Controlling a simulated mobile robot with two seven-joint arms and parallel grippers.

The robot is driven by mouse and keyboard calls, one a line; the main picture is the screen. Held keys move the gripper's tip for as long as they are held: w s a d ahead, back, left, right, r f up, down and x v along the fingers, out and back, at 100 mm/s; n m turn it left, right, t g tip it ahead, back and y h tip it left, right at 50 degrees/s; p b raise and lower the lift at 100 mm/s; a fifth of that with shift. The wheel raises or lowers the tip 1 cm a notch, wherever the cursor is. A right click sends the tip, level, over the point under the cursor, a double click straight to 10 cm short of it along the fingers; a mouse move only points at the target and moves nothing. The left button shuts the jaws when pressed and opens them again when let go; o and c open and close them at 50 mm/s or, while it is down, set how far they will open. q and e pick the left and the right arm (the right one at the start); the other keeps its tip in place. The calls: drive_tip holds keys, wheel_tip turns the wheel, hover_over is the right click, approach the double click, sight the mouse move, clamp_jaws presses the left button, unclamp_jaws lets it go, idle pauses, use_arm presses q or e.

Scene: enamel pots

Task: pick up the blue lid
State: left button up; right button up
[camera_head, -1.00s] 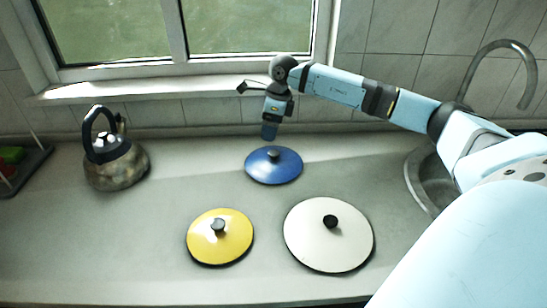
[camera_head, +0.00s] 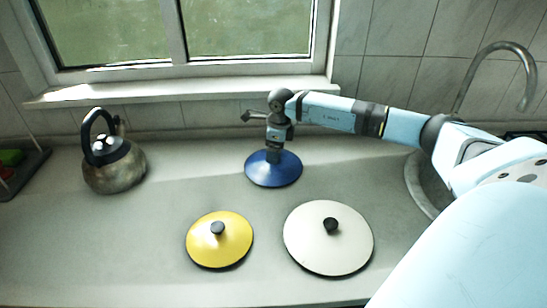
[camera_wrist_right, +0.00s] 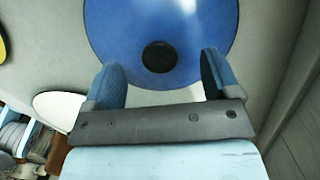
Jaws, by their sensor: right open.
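The blue lid (camera_head: 273,176) lies on the counter below the window, and it fills the top of the right wrist view (camera_wrist_right: 190,30). Its black knob (camera_wrist_right: 158,56) shows in that view just beyond and between the two fingertips. My right gripper (camera_head: 274,155) points down over the lid's middle and hides the knob in the head view. In the right wrist view its fingers (camera_wrist_right: 160,75) are spread apart with nothing between them. I cannot tell whether the fingertips touch the lid. My left gripper is not in view.
A yellow lid (camera_head: 204,246) and a larger white lid (camera_head: 330,255) lie nearer on the counter. A kettle (camera_head: 118,172) stands at left. A sink (camera_head: 418,190) with a tap (camera_head: 528,75) is at right. The window sill (camera_head: 180,92) is close behind my gripper.

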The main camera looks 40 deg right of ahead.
wheel_tip(320, 180, down, 3)
drive_tip(key=shift+w+a+f, duration=0.1)
drive_tip(key=shift+w, duration=0.05)
drive_tip(key=c, duration=1.2)
drive_tip(key=shift+c, duration=0.2)
drive_tip(key=shift+r, duration=0.25)
